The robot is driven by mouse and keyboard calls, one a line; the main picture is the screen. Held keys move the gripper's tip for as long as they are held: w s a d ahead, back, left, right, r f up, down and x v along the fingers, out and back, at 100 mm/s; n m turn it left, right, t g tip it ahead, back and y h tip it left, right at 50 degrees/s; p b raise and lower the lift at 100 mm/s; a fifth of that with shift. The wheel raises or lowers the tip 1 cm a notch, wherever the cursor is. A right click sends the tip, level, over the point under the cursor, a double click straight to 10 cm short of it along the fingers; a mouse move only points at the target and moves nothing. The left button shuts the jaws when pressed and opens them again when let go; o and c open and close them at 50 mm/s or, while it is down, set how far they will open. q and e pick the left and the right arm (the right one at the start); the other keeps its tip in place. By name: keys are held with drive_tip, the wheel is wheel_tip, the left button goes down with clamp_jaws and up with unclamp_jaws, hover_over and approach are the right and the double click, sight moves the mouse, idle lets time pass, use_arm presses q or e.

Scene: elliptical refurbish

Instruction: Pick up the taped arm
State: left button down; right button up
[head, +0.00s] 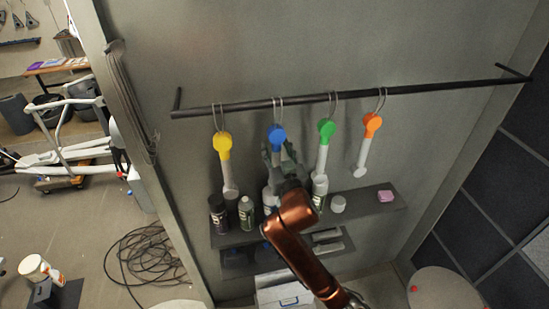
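Several pale rod-like arms hang by loops from a dark rail (350,94), each with a coloured upper end: yellow (223,146), blue (276,137), green (325,132) and orange (371,125). I cannot make out which one counts as the taped arm. My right gripper (279,155), on a copper-coloured arm rising from the bottom, is just below the blue end and overlaps that arm's shaft. The shaft is mostly hidden behind it. I cannot tell whether the gripper touches it or how wide its fingers are. My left gripper is not in view.
A dark shelf (385,212) below holds bottles (246,213), a white jar (338,204) and a pink block (386,196). An elliptical machine (62,150) and coiled cable (145,259) are at left. A round seat (437,288) stands at lower right.

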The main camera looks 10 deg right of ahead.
sight(277, 142)
clamp_jaws()
idle(0.3)
drive_tip(key=shift+r, duration=0.15)
drive_tip(key=shift+r+b, duration=0.3)
drive_tip(key=shift+r, duration=0.15)
wheel_tip(277, 142, up, 2)
drive_tip(key=shift+r+b, duration=0.1)
drive_tip(key=shift+b, duration=0.4)
drive_tip(key=s+r, duration=0.2)
drive_tip(key=r, duration=0.1)
drive_tip(key=s+a+r+b, duration=0.1)
drive_tip(key=s+r, duration=0.2)
drive_tip(key=shift+s+a, duration=0.15)
drive_tip(key=s+a+r+b, duration=0.2)
drive_tip(key=s+r, duration=0.1)
drive_tip(key=s, duration=0.5)
drive_tip(key=shift+s+r, duration=0.2)
drive_tip(key=shift+r, duration=0.15)
